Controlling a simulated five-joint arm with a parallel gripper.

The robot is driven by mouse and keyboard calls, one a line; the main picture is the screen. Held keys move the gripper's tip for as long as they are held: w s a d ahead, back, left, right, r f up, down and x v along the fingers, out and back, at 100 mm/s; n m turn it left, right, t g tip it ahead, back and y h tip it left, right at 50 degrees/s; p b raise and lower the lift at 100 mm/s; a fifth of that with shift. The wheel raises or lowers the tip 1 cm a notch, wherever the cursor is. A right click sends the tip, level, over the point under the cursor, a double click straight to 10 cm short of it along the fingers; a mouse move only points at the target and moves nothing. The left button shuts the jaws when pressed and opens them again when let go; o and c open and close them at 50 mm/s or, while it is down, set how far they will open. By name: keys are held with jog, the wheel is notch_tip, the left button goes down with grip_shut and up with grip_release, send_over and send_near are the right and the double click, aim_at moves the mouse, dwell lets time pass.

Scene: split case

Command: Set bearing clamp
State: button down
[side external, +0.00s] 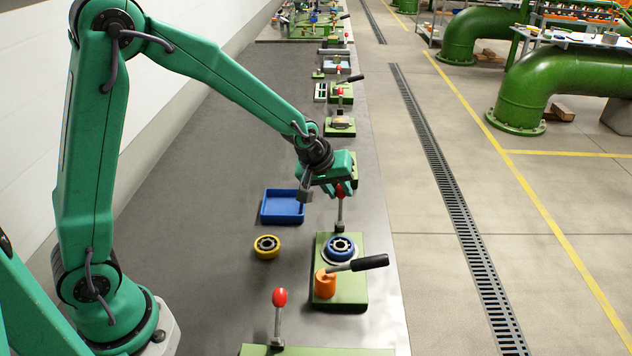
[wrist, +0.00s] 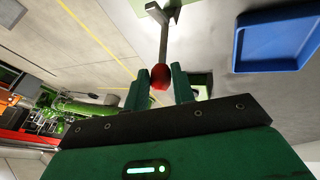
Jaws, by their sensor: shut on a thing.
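My gripper (side external: 341,184) is shut on the red knob (wrist: 159,76) of an upright metal lever (side external: 340,212). In the wrist view the knob sits between the two green fingers. The lever stands at the far end of a green fixture base (side external: 352,292). A blue bearing (side external: 341,246) with a dark centre sits in a round seat on this base. An orange post (side external: 325,285) stands at its near left, with a black-handled arm (side external: 369,263) reaching out to the right. Part of the red knob is hidden by the fingers in the side view.
A blue tray (side external: 282,220) lies left of the fixture; its inside looks empty. A yellow bearing (side external: 267,253) lies on the dark bench (side external: 220,300). Another red-knobbed lever (side external: 279,299) stands in front. Several more green fixtures line the bench behind.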

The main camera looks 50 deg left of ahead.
jog(key=shift+s+d+f, duration=0.15)
jog(key=shift+s+d, duration=0.55)
jog(key=shift+s+d+f, duration=0.1)
jog(key=shift+s+d, duration=0.55)
jog(key=c, duration=1.2)
grip_release()
jog(key=shift+w+r, duration=0.1)
jog(key=shift+c, duration=0.2)
jog(key=shift+a+r, duration=0.1)
jog(key=shift+r, duration=0.1)
jog(key=v, duration=0.7)
jog(key=shift+s+r, duration=0.2)
jog(key=shift+a, duration=0.1)
